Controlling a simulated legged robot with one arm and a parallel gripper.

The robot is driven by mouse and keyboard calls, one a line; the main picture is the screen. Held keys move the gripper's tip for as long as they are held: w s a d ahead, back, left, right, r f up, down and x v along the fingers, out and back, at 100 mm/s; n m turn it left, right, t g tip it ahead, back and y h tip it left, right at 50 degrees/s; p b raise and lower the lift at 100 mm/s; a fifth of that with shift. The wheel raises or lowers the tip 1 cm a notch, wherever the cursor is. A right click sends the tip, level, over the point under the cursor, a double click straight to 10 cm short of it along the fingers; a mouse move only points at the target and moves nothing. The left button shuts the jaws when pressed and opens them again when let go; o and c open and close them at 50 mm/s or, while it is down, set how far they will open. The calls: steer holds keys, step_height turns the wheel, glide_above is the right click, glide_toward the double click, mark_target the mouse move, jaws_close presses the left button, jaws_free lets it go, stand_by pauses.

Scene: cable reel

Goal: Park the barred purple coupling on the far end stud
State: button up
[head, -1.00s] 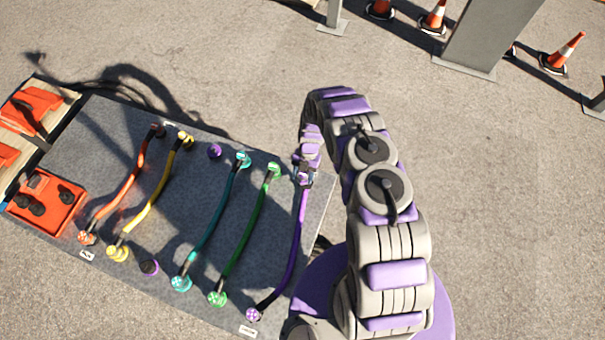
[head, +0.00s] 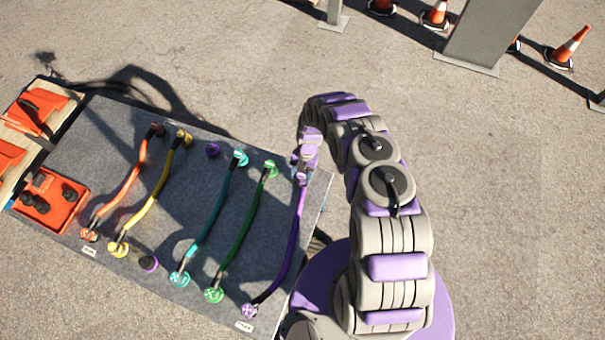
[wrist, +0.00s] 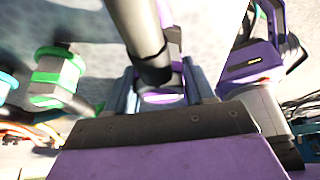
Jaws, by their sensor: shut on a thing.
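A purple cable (head: 295,235) runs along the right side of the grey board. Its near coupling (head: 249,311) is at the board's front edge, with a pale pattern on top. Its far end is at my gripper (head: 301,176), by the board's far right.
Green (head: 250,225), teal (head: 212,222), yellow (head: 155,200) and orange (head: 128,190) cables lie across the grey board (head: 85,150). A green coupling (wrist: 55,75) is left of the fingers. An orange tray (head: 50,215) sits at the left.

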steer(key=shift+a, duration=0.35)
steer(key=shift+w+d+f, duration=0.15)
steer(key=shift+d, duration=0.1)
steer(key=shift+f, duration=0.4)
steer(key=shift+f, duration=0.1)
steer(key=shift+d+f, duration=0.1)
steer(key=shift+f, duration=0.05)
jaws_close()
steer(key=shift+f, duration=0.1)
steer(key=shift+s+f, duration=0.25)
steer(key=shift+s, duration=0.05)
steer(key=shift+r, duration=0.1)
